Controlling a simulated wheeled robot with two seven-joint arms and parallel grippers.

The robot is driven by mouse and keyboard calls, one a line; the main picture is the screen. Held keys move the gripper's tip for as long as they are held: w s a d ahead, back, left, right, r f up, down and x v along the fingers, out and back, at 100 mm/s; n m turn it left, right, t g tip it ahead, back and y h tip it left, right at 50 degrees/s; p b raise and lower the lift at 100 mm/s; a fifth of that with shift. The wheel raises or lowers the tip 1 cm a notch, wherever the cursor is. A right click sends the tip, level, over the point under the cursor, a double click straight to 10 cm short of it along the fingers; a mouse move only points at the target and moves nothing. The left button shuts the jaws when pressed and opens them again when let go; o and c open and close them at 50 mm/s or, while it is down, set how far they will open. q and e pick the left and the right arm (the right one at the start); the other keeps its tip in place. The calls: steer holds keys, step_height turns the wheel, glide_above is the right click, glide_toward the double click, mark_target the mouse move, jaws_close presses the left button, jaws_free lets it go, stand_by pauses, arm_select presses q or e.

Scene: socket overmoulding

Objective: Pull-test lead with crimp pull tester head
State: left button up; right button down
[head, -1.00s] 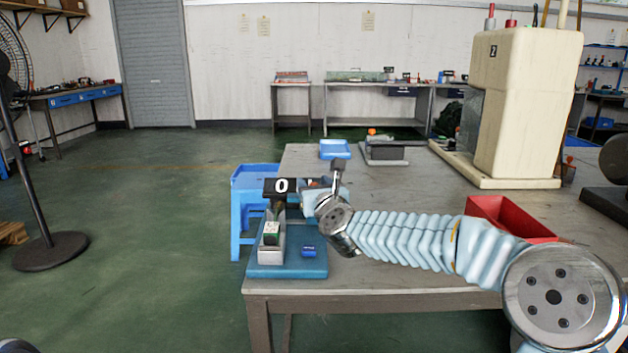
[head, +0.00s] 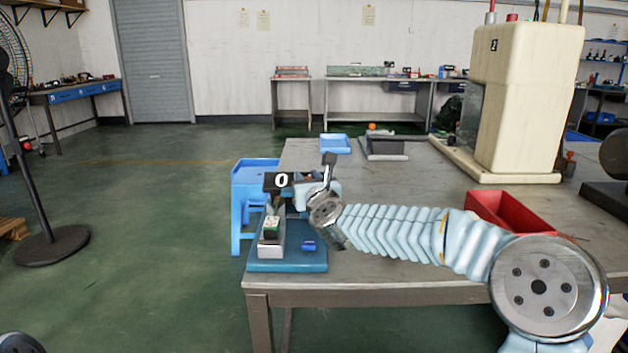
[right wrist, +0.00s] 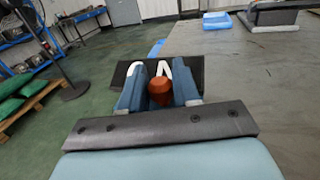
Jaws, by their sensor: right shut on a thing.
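The crimp pull tester stands on a blue base (head: 287,265) at the near left corner of the table. It has a pale upright body (head: 271,244), a small green-and-white part (head: 271,227) and a dark top plate (head: 272,182) marked "0". My right gripper (right wrist: 160,92) is beside the top plate, with its blue fingers shut on a red-brown rounded piece (right wrist: 159,90). The dark plate (right wrist: 193,73) shows just beyond the fingers. Whether the held piece belongs to the lead or the tester, I cannot tell. No lead is clearly visible. My left gripper is out of view.
A small blue block (head: 308,245) lies on the base. A blue stool (head: 252,175) stands left of the table. A red bin (head: 508,212) and a large cream machine (head: 525,100) are on the right. A blue tray (head: 335,144) lies at the far edge. The middle tabletop is mostly clear.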

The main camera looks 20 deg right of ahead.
steer(key=a, duration=0.2)
steer(key=shift+w+a, duration=0.4)
steer(key=shift+a, duration=0.1)
steer(key=shift+r, duration=0.1)
steer(key=c, duration=0.9)
jaws_free()
steer(key=shift+a, duration=0.15)
